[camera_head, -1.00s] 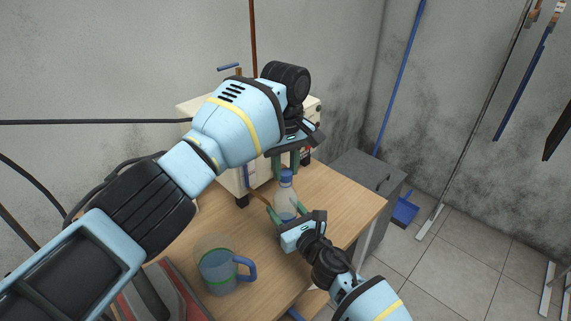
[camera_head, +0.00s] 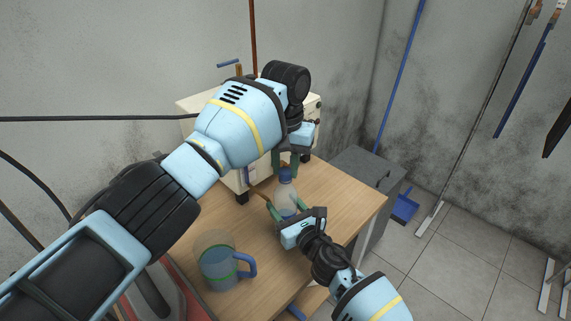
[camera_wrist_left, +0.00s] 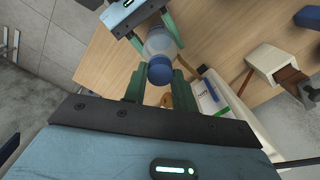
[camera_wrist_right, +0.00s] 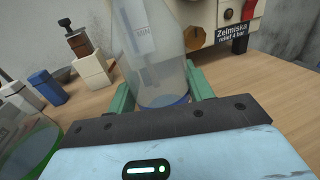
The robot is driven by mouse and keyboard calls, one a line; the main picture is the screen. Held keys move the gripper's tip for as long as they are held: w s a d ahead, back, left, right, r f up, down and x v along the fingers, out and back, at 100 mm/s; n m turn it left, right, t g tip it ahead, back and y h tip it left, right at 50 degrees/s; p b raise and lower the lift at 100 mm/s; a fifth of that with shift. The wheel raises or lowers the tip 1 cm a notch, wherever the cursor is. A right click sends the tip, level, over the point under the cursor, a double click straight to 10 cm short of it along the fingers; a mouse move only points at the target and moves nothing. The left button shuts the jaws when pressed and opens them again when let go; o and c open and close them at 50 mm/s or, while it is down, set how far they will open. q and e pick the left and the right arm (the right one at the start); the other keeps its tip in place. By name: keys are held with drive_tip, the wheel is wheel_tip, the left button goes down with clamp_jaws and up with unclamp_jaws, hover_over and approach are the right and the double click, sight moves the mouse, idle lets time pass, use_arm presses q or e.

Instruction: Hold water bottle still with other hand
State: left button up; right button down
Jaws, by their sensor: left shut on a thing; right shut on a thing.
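The water bottle (camera_head: 284,195) is clear with a blue cap (camera_head: 285,174) and stands upright on the wooden table. My right gripper (camera_head: 286,211) is shut on the bottle's lower body; its green fingers flank the bottle in the right wrist view (camera_wrist_right: 162,95). My left gripper (camera_head: 285,165) is above, shut on the blue cap, which shows between its green fingers in the left wrist view (camera_wrist_left: 158,72). The far side of the bottle is hidden.
A clear jug (camera_head: 217,268) with a blue handle stands on the table (camera_head: 335,195) to the left. A cream machine (camera_head: 232,181) stands behind, partly hidden by my left arm. A grey cabinet (camera_head: 366,168) is at the right. The table's right part is clear.

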use_arm(q)
drive_tip(key=m, duration=1)
drive_tip(key=shift+m, duration=0.3)
drive_tip(key=m, duration=1)
drive_tip(key=shift+m, duration=0.3)
drive_tip(key=m, duration=0.4)
drive_tip(key=shift+m, duration=0.3)
drive_tip(key=m, duration=1.1)
